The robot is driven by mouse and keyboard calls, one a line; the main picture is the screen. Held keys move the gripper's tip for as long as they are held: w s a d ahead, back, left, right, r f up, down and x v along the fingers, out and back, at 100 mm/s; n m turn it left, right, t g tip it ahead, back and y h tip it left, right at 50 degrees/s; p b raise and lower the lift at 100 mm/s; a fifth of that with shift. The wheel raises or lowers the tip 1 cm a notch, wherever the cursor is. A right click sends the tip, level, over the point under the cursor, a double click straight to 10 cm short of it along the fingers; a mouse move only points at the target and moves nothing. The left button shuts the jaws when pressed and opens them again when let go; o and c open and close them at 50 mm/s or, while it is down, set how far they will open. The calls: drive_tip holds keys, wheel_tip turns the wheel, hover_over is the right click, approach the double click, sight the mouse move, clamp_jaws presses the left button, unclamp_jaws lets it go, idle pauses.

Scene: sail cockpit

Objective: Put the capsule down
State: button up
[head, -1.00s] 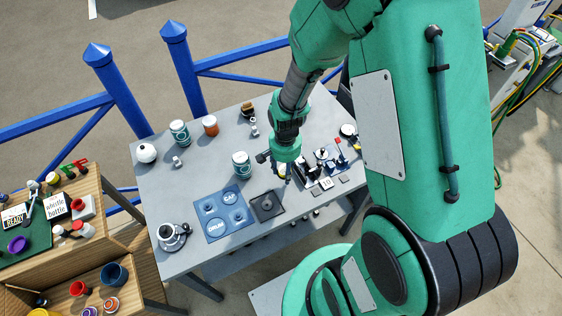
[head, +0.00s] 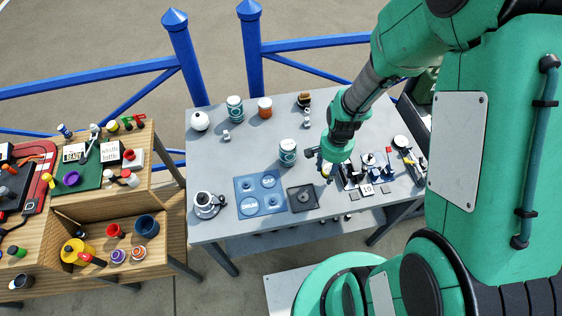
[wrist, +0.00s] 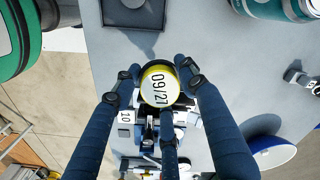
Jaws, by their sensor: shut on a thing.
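The capsule (wrist: 160,86) shows in the wrist view as a round piece with a yellow rim and a white face printed "09/27". My gripper (wrist: 158,80) is shut on it, with a dark finger on each side. In the head view my gripper (head: 325,163) is over the grey table (head: 225,160), right of a teal-and-white can (head: 287,152) and behind the dark square tray (head: 303,208). Only a small yellow bit of the capsule shows there. How high it is above the table, I cannot tell.
A blue board (head: 260,194) with round recesses, marked "DRUM" and "CAP", lies left of the tray. A small mechanism with a "10" tag (head: 367,189) stands to the right. Cans line the back. A wooden bench (head: 190,228) is at left. The table's left middle is clear.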

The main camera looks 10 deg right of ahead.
drive_tip(key=w+a+n, duration=0.1)
drive_tip(key=a+n, duration=0.1)
drive_tip(key=a, duration=0.3)
drive_tip(key=a+n+p, duration=0.1)
drive_tip(key=a+n, duration=0.2)
drive_tip(key=a, duration=0.1)
drive_tip(key=w+a+n, duration=0.1)
drive_tip(key=a+n, duration=0.1)
drive_tip(key=a, duration=0.3)
drive_tip(key=shift+w+a+r, duration=0.15)
drive_tip(key=shift+w+a, duration=0.15)
drive_tip(key=s+a+n, duration=0.1)
drive_tip(key=a+n, duration=0.1)
drive_tip(key=a, duration=0.3)
drive_tip(key=s+a+n+p, duration=0.1)
drive_tip(key=a+n, duration=0.2)
drive_tip(key=a, duration=0.2)
drive_tip(key=s+a+n+p, duration=0.1)
drive_tip(key=a+n, duration=0.2)
drive_tip(key=a, duration=0.2)
drive_tip(key=shift+a, duration=0.4)
drive_tip(key=shift+w, duration=0.1)
hover_over(221, 169)
drive_tip(key=shift+w+a+f+b, duration=0.15)
drive_tip(key=shift+f+b, duration=0.25)
drive_tip(key=shift+f, duration=0.4)
drive_tip(key=shift+f, duration=1.7)
drive_tip(key=shift+f+b, duration=0.2)
drive_tip(key=shift+b, duration=0.1)
